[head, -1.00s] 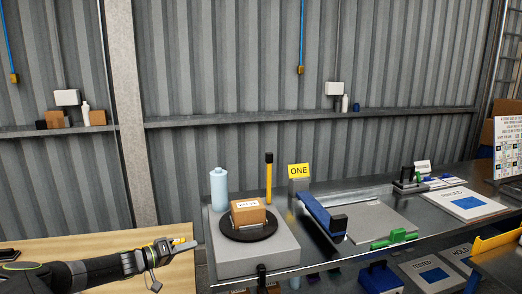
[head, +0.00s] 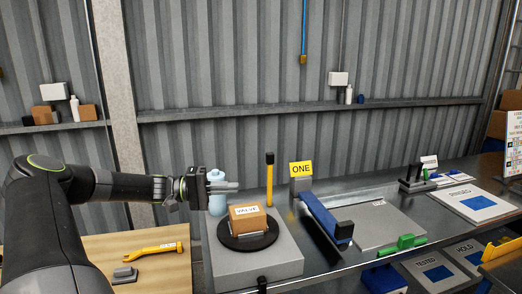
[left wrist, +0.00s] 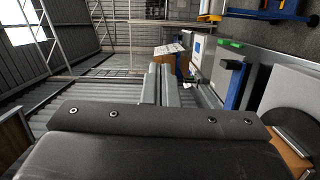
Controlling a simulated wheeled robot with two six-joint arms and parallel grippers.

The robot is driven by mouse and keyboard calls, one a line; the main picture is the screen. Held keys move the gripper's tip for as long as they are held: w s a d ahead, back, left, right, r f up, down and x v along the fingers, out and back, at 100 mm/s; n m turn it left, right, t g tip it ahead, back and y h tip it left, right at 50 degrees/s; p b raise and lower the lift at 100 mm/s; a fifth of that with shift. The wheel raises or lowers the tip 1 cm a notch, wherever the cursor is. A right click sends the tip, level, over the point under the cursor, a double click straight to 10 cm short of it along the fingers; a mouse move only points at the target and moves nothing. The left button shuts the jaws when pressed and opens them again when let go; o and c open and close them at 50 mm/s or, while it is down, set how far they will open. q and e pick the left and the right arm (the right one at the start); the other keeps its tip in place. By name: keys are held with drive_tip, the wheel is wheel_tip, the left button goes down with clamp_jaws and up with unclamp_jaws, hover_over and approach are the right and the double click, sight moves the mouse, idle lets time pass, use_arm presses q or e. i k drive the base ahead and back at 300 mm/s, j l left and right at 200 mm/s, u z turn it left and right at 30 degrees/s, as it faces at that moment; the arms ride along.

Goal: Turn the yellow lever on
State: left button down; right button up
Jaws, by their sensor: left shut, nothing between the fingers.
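The yellow lever (head: 270,181) with a black tip stands upright at the back of a grey block (head: 255,262), behind a cardboard box labelled VALVE (head: 249,220). My left gripper (head: 236,187) is shut and empty, raised left of the lever and in front of a pale blue bottle, which it partly covers. Its fingertips point right toward the lever and appear apart from it in the head view. The closed fingers also show in the left wrist view (left wrist: 160,84), where I cannot make out the lever. My right gripper is not in view.
The box sits on a black round plate (head: 226,242). A yellow sign reading ONE (head: 301,168) and a blue bar (head: 322,214) stand to the right. A labelled yellow tool (head: 152,249) lies on the wooden table (head: 190,285) at left.

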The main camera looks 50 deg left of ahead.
sight(270, 156)
drive_tip(key=i+j, duration=0.2)
drive_tip(key=j, duration=0.2)
drive_tip(key=i+j, duration=0.2)
drive_tip(key=j, duration=0.15)
drive_tip(key=i+j, duration=0.25)
drive_tip(key=j, duration=0.15)
drive_tip(key=i+j, duration=0.2)
drive_tip(key=j, duration=0.2)
drive_tip(key=i+j, duration=0.2)
drive_tip(key=j, duration=0.2)
